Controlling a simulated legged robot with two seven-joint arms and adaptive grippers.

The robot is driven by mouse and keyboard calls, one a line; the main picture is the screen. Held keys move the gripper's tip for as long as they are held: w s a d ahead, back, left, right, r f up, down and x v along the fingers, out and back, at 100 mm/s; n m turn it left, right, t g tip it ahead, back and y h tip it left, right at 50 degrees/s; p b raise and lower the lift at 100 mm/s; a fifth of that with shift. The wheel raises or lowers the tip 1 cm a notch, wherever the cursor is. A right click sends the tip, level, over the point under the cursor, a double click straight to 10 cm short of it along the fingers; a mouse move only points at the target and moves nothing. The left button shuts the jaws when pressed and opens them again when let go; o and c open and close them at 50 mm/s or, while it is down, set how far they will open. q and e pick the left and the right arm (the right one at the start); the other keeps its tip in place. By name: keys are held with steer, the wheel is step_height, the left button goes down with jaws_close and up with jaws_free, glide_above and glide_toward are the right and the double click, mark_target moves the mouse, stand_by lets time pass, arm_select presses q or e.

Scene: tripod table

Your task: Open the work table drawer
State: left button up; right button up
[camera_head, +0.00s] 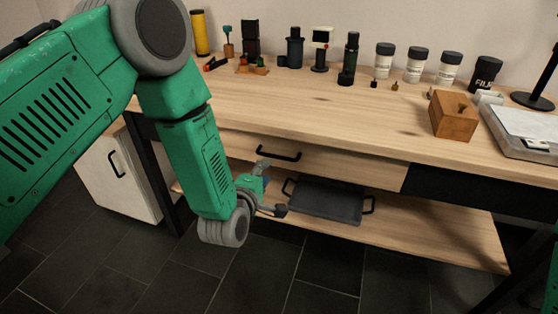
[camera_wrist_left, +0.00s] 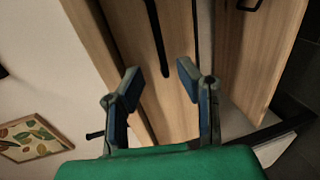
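The work table (camera_head: 330,110) has a light wooden drawer (camera_head: 345,168) under its top, with its front flush and shut. A black bar handle (camera_head: 278,153) sits on the drawer front. My left gripper (camera_head: 272,190) is open and empty, in front of and a little below the handle in the head view. In the left wrist view my left gripper (camera_wrist_left: 160,80) has its two fingers apart, facing the drawer front (camera_wrist_left: 178,50). A long dark bar, apparently the handle (camera_wrist_left: 157,40), lies ahead between the fingertips, apart from them. My right gripper is not in view.
A dark tray (camera_head: 325,201) with two handles lies on the lower shelf (camera_head: 430,235). A white cabinet (camera_head: 118,175) stands at left. Jars, bottles and tools line the table's back. A wooden box (camera_head: 453,117) stands at right. The floor in front is clear.

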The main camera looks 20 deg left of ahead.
mark_target(278, 157)
arm_select(q)
steer(key=x, duration=0.3)
steer(key=b+x, duration=0.1)
steer(key=x, duration=0.2)
steer(key=b+x, duration=0.1)
steer(key=x, duration=0.2)
steer(key=shift+w+d, duration=0.35)
steer(key=shift+a+f, duration=0.1)
steer(key=shift+a, duration=0.1)
steer(key=shift+c, duration=0.5)
jaws_close()
